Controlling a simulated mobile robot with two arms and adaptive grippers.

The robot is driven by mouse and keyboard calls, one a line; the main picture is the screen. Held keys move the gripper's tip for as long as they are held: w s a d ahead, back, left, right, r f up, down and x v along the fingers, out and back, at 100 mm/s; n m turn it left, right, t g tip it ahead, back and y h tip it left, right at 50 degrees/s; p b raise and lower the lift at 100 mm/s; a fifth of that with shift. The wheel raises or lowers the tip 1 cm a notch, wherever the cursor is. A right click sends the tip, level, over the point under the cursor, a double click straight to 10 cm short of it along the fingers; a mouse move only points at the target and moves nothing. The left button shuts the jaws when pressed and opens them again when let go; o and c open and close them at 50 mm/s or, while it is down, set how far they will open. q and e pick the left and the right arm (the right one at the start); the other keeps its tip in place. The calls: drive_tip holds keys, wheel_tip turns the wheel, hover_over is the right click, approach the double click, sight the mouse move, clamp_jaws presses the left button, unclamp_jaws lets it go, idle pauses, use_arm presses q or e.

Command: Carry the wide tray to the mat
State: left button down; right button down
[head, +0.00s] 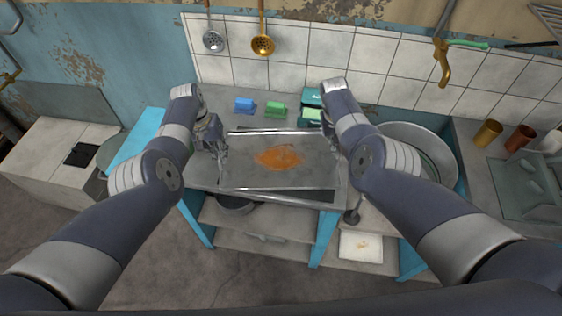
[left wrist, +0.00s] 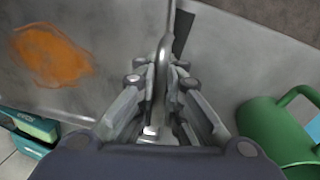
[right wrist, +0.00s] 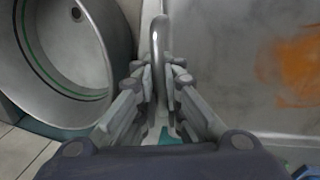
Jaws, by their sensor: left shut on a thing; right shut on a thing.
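The wide tray (head: 240,178) is a grey metal tray with an orange-brown stain in its middle, over the worktop in the head view. My left gripper (head: 220,148) is shut on the handle at its left side; the left wrist view shows the fingers around this bar (left wrist: 163,65). My right gripper (head: 332,135) is shut on the handle at the right side, also seen in the right wrist view (right wrist: 159,50). A dark flat strip (head: 305,195) shows past the tray's front edge; I cannot tell whether it is the mat.
A large round metal basin (head: 440,150) stands right of the tray. Blue (head: 244,104) and green (head: 275,109) blocks and a teal box (head: 311,97) are behind it. A green mug (left wrist: 262,120) shows near my left gripper. Copper cups (head: 487,134) stand far right.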

use_arm(q)
drive_tip(key=shift+s+f+b, duration=0.1)
drive_tip(key=shift+f+b, duration=0.3)
drive_tip(key=shift+f, duration=0.1)
use_arm(e)
drive_tip(key=shift+s+f, duration=0.1)
drive_tip(key=shift+f, duration=0.35)
use_arm(q)
drive_tip(key=shift+f+b, duration=0.65)
drive_tip(key=shift+f, duration=0.05)
use_arm(e)
drive_tip(key=shift+f, duration=0.75)
use_arm(q)
drive_tip(key=shift+f+b, duration=0.6)
drive_tip(key=shift+b, duration=0.05)
use_arm(e)
drive_tip(key=shift+f, duration=0.6)
use_arm(q)
drive_tip(key=c, duration=1.7)
unclamp_jaws()
use_arm(e)
drive_tip(key=c, duration=1.7)
unclamp_jaws()
use_arm(q)
drive_tip(key=shift+r, duration=0.15)
